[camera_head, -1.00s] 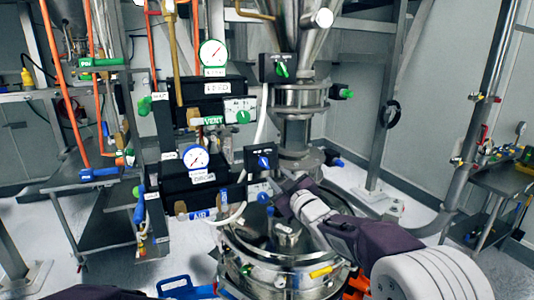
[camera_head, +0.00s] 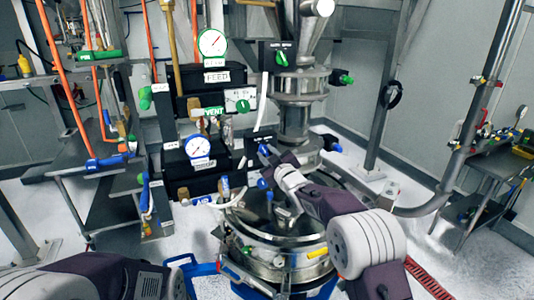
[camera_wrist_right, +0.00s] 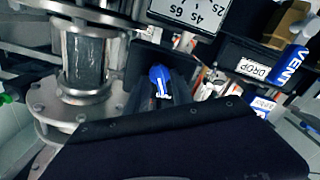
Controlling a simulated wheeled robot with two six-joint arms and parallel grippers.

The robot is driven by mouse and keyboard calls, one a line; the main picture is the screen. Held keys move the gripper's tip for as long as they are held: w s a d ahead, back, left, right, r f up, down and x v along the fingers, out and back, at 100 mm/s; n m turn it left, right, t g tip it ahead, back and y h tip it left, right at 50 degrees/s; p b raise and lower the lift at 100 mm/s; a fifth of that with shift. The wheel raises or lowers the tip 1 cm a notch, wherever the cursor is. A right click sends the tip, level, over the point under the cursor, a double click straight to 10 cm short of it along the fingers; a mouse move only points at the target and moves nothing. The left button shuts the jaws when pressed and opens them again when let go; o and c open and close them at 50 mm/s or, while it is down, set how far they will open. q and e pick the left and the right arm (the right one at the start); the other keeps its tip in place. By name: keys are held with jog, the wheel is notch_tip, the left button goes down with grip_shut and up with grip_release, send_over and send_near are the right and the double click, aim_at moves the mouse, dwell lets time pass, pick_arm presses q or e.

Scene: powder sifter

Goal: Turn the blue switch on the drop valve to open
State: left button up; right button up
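The blue switch (camera_head: 263,150) sits on a small black box right of the lower gauge. In the right wrist view the blue switch (camera_wrist_right: 160,79) shows just beyond the dark gripper body, its knob tilted. My right gripper (camera_head: 270,158) is right at the switch in the head view and covers part of its box. Whether it touches the switch, and whether its fingers are open or shut, I cannot tell. A "DROP" label (camera_wrist_right: 254,68) shows to the right in the wrist view. My left arm shows at the bottom left, but its gripper is out of view.
A green switch (camera_head: 282,58) is on the black box above. A round steel vessel (camera_head: 285,263) stands below my right arm. The gauge panel (camera_head: 188,175) with blue and green valves is left of the switch. A steel column (camera_head: 293,120) stands behind.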

grip_shut()
jog(key=shift+m, duration=0.3)
jog(key=m, duration=0.2)
jog(key=shift+m, duration=0.4)
jog(key=m, duration=0.4)
jog(key=shift+d+m, duration=0.1)
jog(key=shift+m, duration=0.2)
jog(key=shift+m+p, duration=0.5)
jog(key=shift+m, duration=1.5)
jog(key=shift+f, duration=0.1)
jog(key=shift+o, duration=1.5)
grip_release()
jog(key=shift+w, duration=0.1)
